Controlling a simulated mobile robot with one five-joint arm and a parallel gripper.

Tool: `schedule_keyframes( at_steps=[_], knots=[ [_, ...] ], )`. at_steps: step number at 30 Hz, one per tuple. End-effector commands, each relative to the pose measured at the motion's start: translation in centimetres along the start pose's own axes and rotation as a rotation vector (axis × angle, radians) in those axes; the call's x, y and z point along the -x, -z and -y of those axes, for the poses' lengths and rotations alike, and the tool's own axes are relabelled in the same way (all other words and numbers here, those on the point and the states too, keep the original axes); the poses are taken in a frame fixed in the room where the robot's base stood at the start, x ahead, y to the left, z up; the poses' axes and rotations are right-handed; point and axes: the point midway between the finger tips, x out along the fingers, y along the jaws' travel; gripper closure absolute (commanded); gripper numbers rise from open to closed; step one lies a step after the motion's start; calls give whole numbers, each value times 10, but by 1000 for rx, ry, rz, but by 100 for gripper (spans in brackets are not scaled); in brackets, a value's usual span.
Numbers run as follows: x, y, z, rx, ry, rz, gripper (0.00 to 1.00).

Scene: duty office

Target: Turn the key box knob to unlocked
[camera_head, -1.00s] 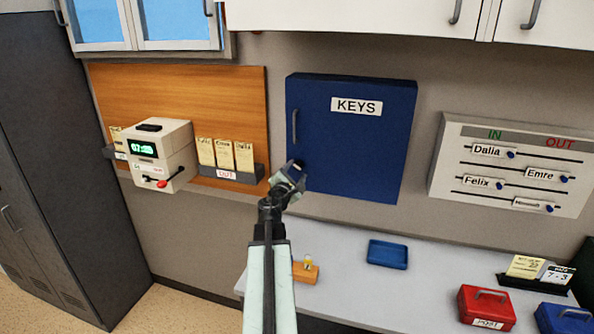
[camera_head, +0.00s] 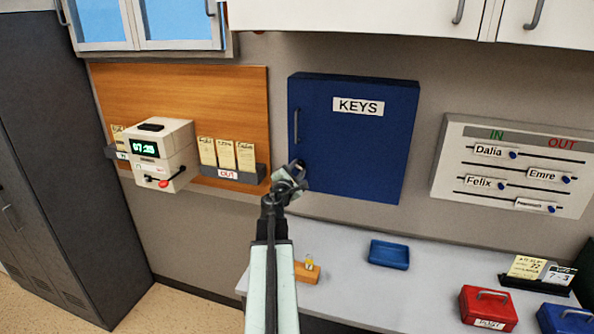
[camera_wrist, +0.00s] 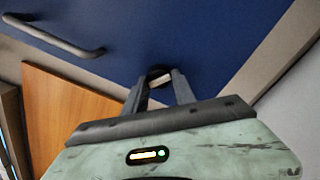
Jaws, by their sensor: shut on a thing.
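The blue key box (camera_head: 358,140) labelled KEYS hangs on the wall, its door shut, with a vertical handle (camera_head: 296,124) on its left side. My gripper (camera_head: 294,170) is at the door's lower left corner. In the wrist view, my gripper's two fingers (camera_wrist: 159,88) are closed on the small dark round knob (camera_wrist: 158,71) on the blue door (camera_wrist: 190,30). The fingers cover most of the knob, so its marking and the way it points cannot be told. The door handle (camera_wrist: 55,36) shows at upper left in the wrist view.
A time clock (camera_head: 160,155) and card rack stand left of the box. An in/out board (camera_head: 515,165) hangs right.

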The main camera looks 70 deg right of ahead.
Motion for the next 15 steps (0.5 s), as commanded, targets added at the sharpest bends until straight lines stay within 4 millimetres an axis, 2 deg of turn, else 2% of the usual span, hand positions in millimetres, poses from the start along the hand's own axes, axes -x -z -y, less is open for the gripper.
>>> schedule_keyframes(
  at_steps=[15],
  knots=[
    [0, 1, -1, -425, 0, -1, 100]
  ],
)
